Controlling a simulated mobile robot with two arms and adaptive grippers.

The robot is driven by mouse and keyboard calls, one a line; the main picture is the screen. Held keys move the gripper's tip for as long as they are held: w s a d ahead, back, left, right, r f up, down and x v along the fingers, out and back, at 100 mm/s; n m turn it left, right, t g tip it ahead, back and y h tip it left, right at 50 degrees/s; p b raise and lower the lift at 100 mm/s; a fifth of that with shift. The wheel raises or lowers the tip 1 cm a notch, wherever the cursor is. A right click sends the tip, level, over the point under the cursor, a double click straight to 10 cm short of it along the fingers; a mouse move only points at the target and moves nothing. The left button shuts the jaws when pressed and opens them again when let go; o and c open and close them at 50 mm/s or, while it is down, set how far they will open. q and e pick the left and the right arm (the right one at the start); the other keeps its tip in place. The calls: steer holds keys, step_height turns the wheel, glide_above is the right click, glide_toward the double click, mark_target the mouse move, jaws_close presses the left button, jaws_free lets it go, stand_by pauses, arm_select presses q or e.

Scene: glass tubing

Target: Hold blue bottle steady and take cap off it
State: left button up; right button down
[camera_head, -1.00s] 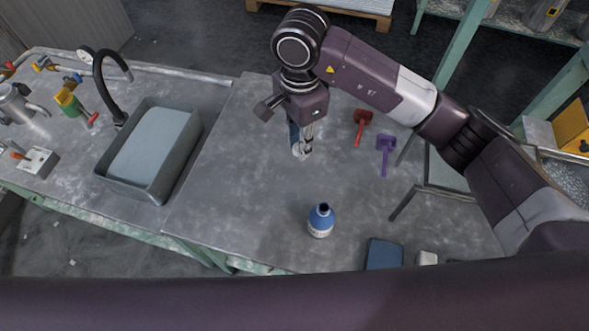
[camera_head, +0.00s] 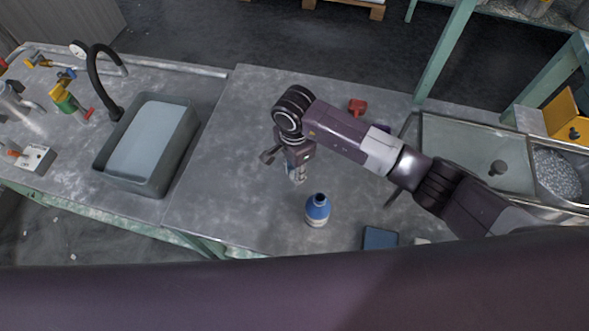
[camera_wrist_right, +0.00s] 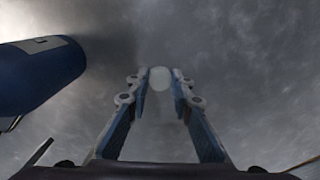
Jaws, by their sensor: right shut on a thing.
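The blue bottle (camera_head: 317,208) stands upright on the grey worktop, with a white band low on its body and a dark top that looks uncapped. In the right wrist view, a large blue bottle part (camera_wrist_right: 35,78) shows at the left, beside the fingers. My right gripper (camera_head: 296,178) is just left of and behind the bottle, pointing down. In the right wrist view, its fingers (camera_wrist_right: 160,80) are shut on a small round white cap (camera_wrist_right: 160,77) at their tips. The bottle is apart from the fingers. My left gripper is not in view.
A grey basin (camera_head: 150,145) is at the left, by a black hose (camera_head: 100,75). A red scoop (camera_head: 357,106) lies behind my right arm. A dark blue box (camera_head: 380,238) is right of the bottle. Metal trays (camera_head: 475,150) are at the right. The worktop left of the bottle is clear.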

steer(key=shift+f, duration=0.1)
steer(key=shift+f+b, duration=0.15)
steer(key=shift+b, duration=0.15)
steer(key=c, duration=1.7)
jaws_free()
steer(key=shift+r, duration=0.25)
steer(key=shift+w+r, duration=0.1)
steer(key=shift+r, duration=0.15)
step_height(320, 180, up, 12)
steer(key=shift+f+b, duration=0.2)
steer(key=shift+b, duration=0.3)
steer(key=shift+f, duration=0.1)
